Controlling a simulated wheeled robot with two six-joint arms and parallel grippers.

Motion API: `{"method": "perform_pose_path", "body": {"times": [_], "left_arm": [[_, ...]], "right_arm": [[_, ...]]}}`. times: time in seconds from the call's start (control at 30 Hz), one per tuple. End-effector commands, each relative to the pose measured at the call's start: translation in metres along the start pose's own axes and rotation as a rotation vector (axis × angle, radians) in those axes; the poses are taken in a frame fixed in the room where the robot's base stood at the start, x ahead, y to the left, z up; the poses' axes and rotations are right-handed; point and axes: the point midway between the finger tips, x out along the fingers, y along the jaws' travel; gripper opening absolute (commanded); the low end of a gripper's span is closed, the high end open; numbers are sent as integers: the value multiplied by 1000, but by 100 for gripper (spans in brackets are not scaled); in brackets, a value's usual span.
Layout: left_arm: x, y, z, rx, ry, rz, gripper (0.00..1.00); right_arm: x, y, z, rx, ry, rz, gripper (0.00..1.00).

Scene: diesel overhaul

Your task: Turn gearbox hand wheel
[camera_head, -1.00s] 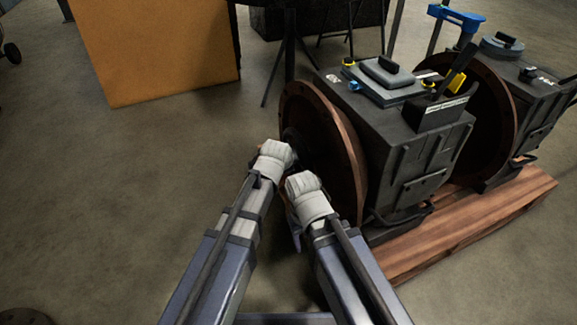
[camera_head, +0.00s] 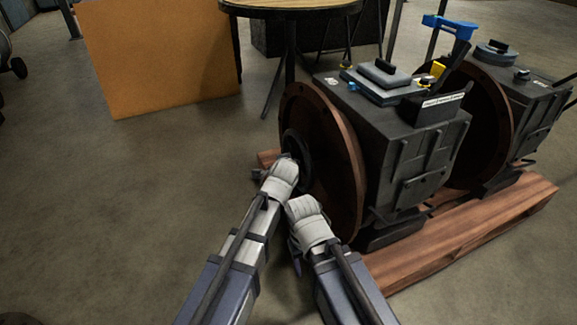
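The nearer gearbox (camera_head: 400,150) is a dark grey housing with a round brown flange plate (camera_head: 335,150) on its left face. A dark ring, which looks like the hand wheel (camera_head: 293,146), shows at the left side of this flange. My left gripper (camera_head: 287,166) is at the lower part of the ring; whether it touches is hidden. My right gripper (camera_head: 297,205) is just below and right of the left one, near the flange's lower edge. The wrists hide most of the fingers, so I cannot see whether either gripper is open or shut.
The gearbox stands on a reddish wooden pallet (camera_head: 460,228) with a second gearbox (camera_head: 525,90) at the right. A round table (camera_head: 290,5) and an orange-brown panel (camera_head: 160,58) stand behind.

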Motion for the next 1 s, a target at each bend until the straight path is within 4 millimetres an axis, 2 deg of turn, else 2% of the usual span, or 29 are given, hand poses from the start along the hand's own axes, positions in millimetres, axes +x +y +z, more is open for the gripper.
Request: {"method": "perform_pose_path", "body": {"times": [0.37,0.4,0.63,1.0], "left_arm": [[0,0,1,1,-2,-2,0],[0,0,1,1,-2,-2,34],[0,0,0,1,0,-2,60],[-5,-1,0,1,0,-2,60]], "right_arm": [[0,0,0,0,0,0,60],[0,0,0,0,0,0,60],[0,0,0,0,0,0,60],[-3,0,0,0,0,0,60]]}}
